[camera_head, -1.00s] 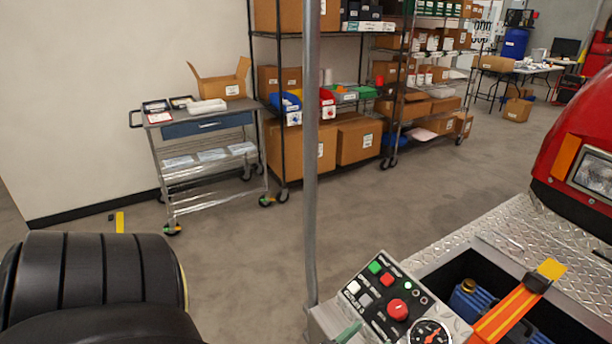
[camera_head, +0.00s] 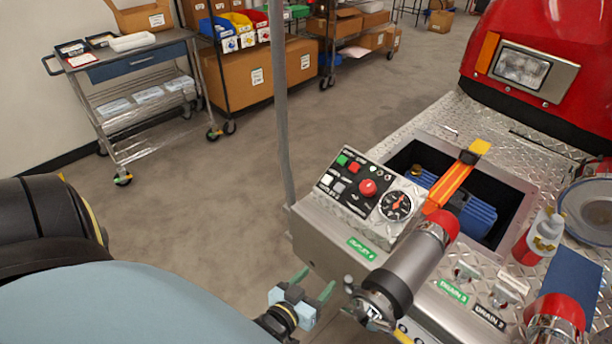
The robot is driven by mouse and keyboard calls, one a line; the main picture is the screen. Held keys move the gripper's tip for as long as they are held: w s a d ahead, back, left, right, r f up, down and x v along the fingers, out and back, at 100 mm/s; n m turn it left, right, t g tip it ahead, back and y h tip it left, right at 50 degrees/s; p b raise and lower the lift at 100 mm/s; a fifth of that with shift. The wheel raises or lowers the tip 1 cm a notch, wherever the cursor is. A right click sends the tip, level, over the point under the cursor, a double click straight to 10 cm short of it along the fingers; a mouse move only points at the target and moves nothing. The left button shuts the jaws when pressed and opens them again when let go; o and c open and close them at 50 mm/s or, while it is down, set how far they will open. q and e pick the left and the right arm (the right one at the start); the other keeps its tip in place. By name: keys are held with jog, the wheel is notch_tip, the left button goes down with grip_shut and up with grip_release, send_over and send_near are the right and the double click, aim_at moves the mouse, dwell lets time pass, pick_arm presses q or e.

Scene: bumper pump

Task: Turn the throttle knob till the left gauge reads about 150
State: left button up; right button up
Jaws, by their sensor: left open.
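A small control panel (camera_head: 352,209) is mounted on the truck's bumper, with a round red knob (camera_head: 368,188) on its face. I take this as the throttle knob, but its label is too small to read. My right gripper is out of view.
A silver nozzle with a red end (camera_head: 412,265) lies across the bumper, right of my left gripper. An orange strap (camera_head: 450,186) crosses an open well holding a blue object. A grey pole (camera_head: 283,130) stands left of the panel. A cart (camera_head: 140,75) stands behind.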

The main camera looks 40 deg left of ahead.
pick_arm(q)
jog(key=f, duration=0.1)
jog(key=s+f+g, duration=0.1)
jog(key=shift+s+d+f, duration=0.15)
jog(key=shift+d+f, duration=0.2)
jog(key=shift+d, duration=0.05)
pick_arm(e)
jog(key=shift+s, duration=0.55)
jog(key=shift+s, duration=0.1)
pick_arm(q)
jog(key=s+d+f+m+g+h+b, duration=0.1)
jog(key=s+d+f+m+g, duration=0.1)
jog(key=s+f+g, duration=0.5)
jog(key=s+d+f+m+h, duration=0.1)
jog(key=s+f, duration=0.5)
jog(key=f, duration=0.6)
jog(key=s+a+f+g, duration=0.1)
jog(key=s+f+g, duration=0.1)
jog(key=s, duration=0.3)
jog(key=s+a+f+m+g, duration=0.1)
jog(key=s+f+g, duration=0.1)
jog(key=s, duration=0.4)
jog(key=s+a+f+m+g+y, duration=0.1)
jog(key=s+f+g, duration=0.1)
jog(key=s+f, duration=0.2)
jog(key=shift+s+a+f+b, duration=0.3)
jog(key=shift+s+b, duration=0.05)
jog(key=shift+s, duration=0.8)
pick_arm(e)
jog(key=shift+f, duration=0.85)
